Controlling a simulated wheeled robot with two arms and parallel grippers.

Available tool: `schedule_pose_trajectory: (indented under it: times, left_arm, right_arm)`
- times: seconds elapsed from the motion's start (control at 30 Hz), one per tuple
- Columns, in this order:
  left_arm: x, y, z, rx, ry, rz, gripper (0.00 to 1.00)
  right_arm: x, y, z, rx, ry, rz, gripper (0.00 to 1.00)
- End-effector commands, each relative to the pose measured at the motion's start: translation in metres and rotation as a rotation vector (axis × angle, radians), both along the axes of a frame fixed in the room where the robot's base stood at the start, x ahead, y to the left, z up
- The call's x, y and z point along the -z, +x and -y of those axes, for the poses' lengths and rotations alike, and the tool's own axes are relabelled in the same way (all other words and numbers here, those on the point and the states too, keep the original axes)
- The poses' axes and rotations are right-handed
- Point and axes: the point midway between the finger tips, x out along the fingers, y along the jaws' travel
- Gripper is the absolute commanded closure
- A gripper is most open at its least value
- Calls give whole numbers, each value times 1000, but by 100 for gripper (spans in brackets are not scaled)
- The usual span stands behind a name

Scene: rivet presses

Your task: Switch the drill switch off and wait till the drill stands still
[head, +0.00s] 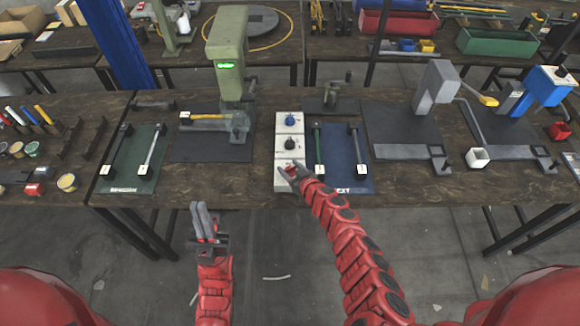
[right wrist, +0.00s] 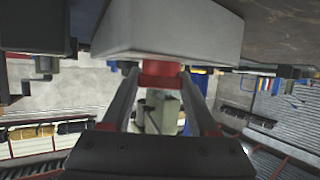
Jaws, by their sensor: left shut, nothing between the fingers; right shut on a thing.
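A pale switch box (head: 281,142) stands on the bench with three knobs in a column. The far knob (head: 290,119) is blue, the middle knob (head: 290,143) is black. My right gripper (head: 290,172) is at the near end of the box. In the right wrist view its fingers (right wrist: 163,85) are shut on a red knob (right wrist: 160,70) on the box's face (right wrist: 165,30). The knob labels are too small to read. The green drill press (head: 226,52) stands left of the box; I cannot tell whether it turns. My left gripper (head: 205,222) is shut and empty in front of the bench.
A green mat (head: 120,175) and a blue mat (head: 345,145) carry bar-shaped tools with white tags. Grey and blue presses (head: 436,85) stand at the right. Paint pots and markers lie at the far left. The floor before the bench is mostly clear.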

Motion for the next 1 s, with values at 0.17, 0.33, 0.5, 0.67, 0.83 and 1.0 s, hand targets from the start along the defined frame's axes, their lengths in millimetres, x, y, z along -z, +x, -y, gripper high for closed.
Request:
schedule_pose_trajectory:
  times: [0.17,0.33,0.5,0.67,0.83,1.0]
  left_arm:
    - [-2,0,0,0,0,0,100]
    - [-1,0,0,0,0,0,100]
    - [2,0,0,0,0,0,100]
    - [7,0,0,0,0,0,100]
    - [15,0,0,0,0,0,100]
    - [27,0,0,0,0,0,100]
  right_arm:
    - [-1,1,0,-41,3,-1,96]
    - [-1,2,0,-82,5,-2,96]
    - [-1,3,1,-130,6,2,96]
    - [0,2,1,-177,4,4,96]
    - [-1,2,0,-229,4,6,96]
    - [2,3,2,-286,1,5,96]
